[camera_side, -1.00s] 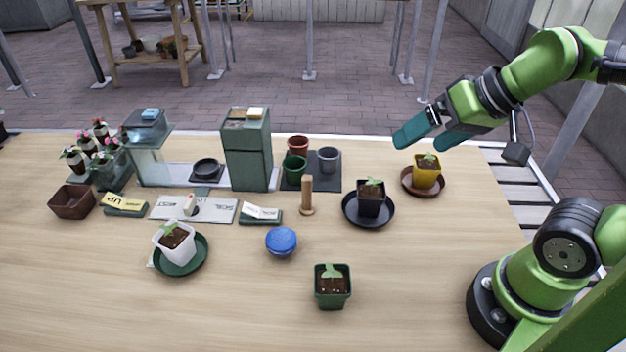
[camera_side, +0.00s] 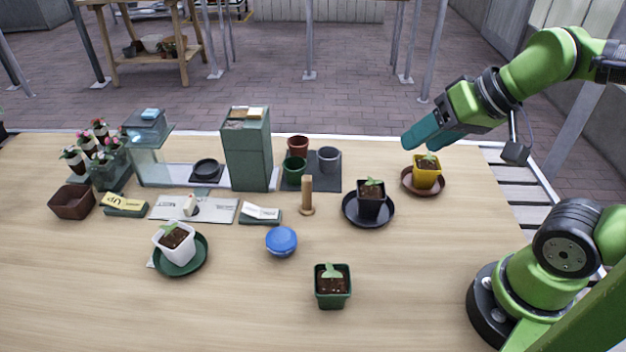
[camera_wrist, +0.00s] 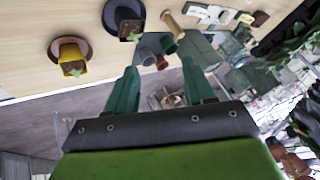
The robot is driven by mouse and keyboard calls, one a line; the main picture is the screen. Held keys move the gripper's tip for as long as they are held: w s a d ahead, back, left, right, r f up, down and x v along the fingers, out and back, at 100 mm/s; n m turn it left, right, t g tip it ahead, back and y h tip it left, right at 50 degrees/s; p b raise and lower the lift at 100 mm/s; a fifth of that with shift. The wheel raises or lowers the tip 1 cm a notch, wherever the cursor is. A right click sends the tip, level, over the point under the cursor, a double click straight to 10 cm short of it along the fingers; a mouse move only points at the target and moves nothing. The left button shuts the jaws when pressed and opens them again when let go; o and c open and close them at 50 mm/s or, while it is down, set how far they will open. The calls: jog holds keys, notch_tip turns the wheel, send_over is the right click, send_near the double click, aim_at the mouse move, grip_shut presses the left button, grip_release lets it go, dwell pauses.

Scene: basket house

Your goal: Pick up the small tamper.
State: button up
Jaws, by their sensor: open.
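The small tamper (camera_side: 307,196) is a light wooden peg with a wider round foot. It stands upright on the table near the middle. In the wrist view the tamper (camera_wrist: 172,23) shows beyond the fingertips, near the top edge. My gripper (camera_side: 425,138) has teal fingers and hangs in the air at the right, above and behind the yellow pot. It is well apart from the tamper. In the wrist view my gripper (camera_wrist: 160,64) is open, with nothing held between its fingers.
Right of the tamper, a black pot with a seedling (camera_side: 371,197) stands on a dark saucer. A yellow pot (camera_side: 426,172) stands below my gripper. Behind the tamper are empty pots on a dark mat (camera_side: 325,181). A blue round object (camera_side: 281,241) sits in front, left.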

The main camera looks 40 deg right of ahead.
jog(key=w+f+g, duration=0.1)
jog(key=w, duration=0.1)
jog(key=m+g+y, duration=0.1)
jog(key=m+g, duration=0.2)
jog(key=m, duration=2)
send_near(308, 178)
jog(key=x, duration=0.7)
jog(key=shift+w+r, duration=0.1)
jog(key=shift+w, duration=0.2)
jog(key=shift+s+x, duration=0.2)
jog(key=shift+x, duration=2.45)
grip_shut()
